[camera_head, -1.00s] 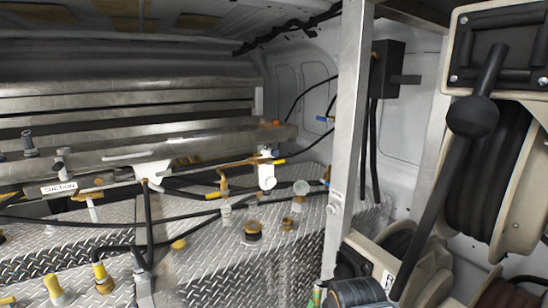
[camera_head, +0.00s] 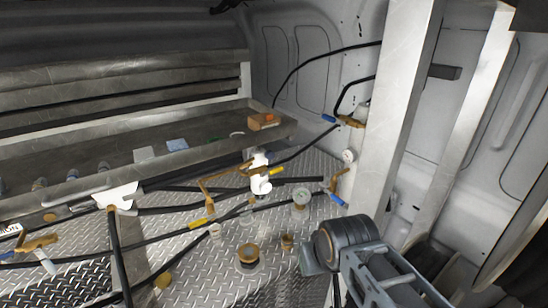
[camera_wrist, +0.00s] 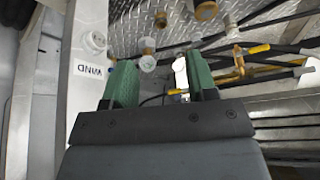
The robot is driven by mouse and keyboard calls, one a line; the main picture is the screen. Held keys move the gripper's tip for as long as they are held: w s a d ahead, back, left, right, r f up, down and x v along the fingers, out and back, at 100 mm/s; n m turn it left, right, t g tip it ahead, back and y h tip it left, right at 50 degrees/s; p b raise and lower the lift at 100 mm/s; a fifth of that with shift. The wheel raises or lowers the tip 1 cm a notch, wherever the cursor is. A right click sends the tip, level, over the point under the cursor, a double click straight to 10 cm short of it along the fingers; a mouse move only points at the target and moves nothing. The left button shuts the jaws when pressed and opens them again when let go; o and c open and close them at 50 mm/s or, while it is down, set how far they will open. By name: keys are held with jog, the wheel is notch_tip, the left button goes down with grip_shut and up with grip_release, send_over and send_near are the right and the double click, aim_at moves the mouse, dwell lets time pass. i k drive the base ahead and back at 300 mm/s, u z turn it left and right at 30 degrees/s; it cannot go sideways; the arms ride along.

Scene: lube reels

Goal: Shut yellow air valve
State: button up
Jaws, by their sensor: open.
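Two yellow valve handles show. One yellow handle (camera_head: 277,171) sits beside a white air unit (camera_head: 260,178) at the far side of the deck. Another yellow handle (camera_head: 198,224) is on a bent brass pipe (camera_head: 209,205) to its left. I cannot tell for certain which one is the air valve. In the wrist view, my gripper (camera_wrist: 160,78) is open, with green finger pads and nothing between them. Beyond its gap are the white unit (camera_wrist: 181,72) and a yellow handle (camera_wrist: 178,91). The brass pipe's handle (camera_wrist: 259,48) is right of the fingers. My fingertips are not clear in the head view.
Blue-handled valves (camera_head: 337,198) stand near a metal post (camera_head: 396,120) on the right. Black hoses (camera_head: 165,240) cross the diamond-plate deck. Brass caps (camera_head: 248,255) stick up from it. A metal shelf (camera_head: 190,157) runs along the back.

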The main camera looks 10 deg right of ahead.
aim_at(272, 172)
jog(key=k, duration=1.15)
jog(key=u, duration=0.75)
jog(key=i, duration=1.25)
jog(key=z, duration=0.25)
